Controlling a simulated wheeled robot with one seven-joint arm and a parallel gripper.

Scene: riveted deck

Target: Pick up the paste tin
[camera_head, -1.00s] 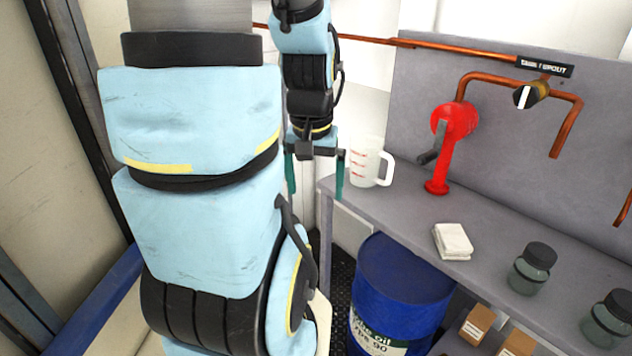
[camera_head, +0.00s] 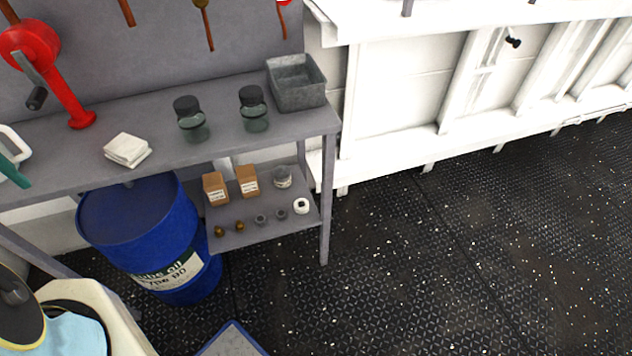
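A small grey tin with a pale label (camera_head: 283,177) stands upright on the lower shelf of the grey bench, right of two brown boxes; it looks like the paste tin, though its label is too small to read.
The lower shelf (camera_head: 262,230) also holds brown boxes (camera_head: 247,181), a white ring (camera_head: 301,206) and several small fittings. Above are jars (camera_head: 254,108), a grey bin (camera_head: 297,84) and folded cloth (camera_head: 127,150). A blue drum (camera_head: 150,235) stands left. Floor at right is clear.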

